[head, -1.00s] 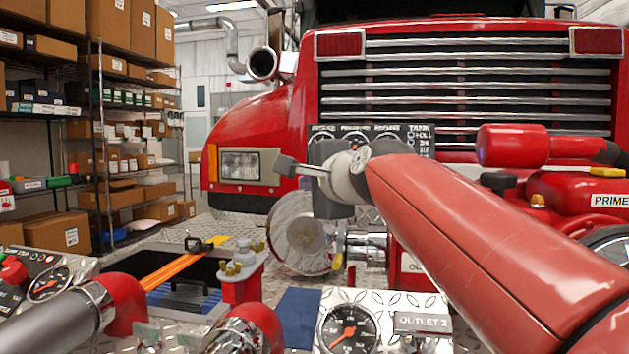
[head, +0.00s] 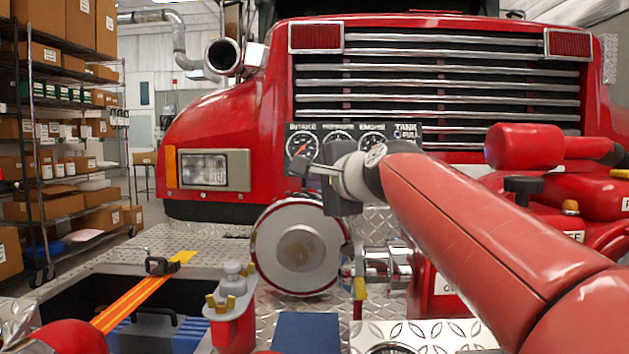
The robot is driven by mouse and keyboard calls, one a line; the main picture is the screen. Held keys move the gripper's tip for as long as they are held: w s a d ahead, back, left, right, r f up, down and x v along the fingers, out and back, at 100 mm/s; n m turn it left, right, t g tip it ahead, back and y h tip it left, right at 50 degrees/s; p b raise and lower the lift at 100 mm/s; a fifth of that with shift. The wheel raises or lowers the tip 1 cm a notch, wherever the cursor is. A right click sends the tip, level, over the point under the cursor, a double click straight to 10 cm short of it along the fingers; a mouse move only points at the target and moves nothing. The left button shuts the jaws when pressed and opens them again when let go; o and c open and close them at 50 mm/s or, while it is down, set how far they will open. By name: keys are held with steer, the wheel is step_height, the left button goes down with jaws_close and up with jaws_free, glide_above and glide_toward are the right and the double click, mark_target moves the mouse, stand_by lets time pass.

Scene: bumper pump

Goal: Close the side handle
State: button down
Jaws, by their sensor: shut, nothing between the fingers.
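A chrome side outlet (head: 388,264) sits on the deck in front of the red truck, right of a large round silver cap (head: 302,247). A thin upright lever with a yellow end (head: 359,290) stands at the outlet's left side and looks like the side handle. My gripper (head: 301,167) is shut and empty, pointing left in front of the gauge panel, above the cap and the lever. It appears apart from the lever. My red arm comes in from the lower right and hides part of the pump behind it.
An open bin (head: 75,297) with an orange strap lies at lower left, beside a red holder (head: 233,325) with yellow clips. A blue panel (head: 305,333) is at the bottom middle. Red pump parts (head: 525,148) crowd the right. Shelves with boxes (head: 70,150) stand at far left.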

steer(key=shift+w+d, duration=0.1)
steer(key=shift+w, duration=0.4)
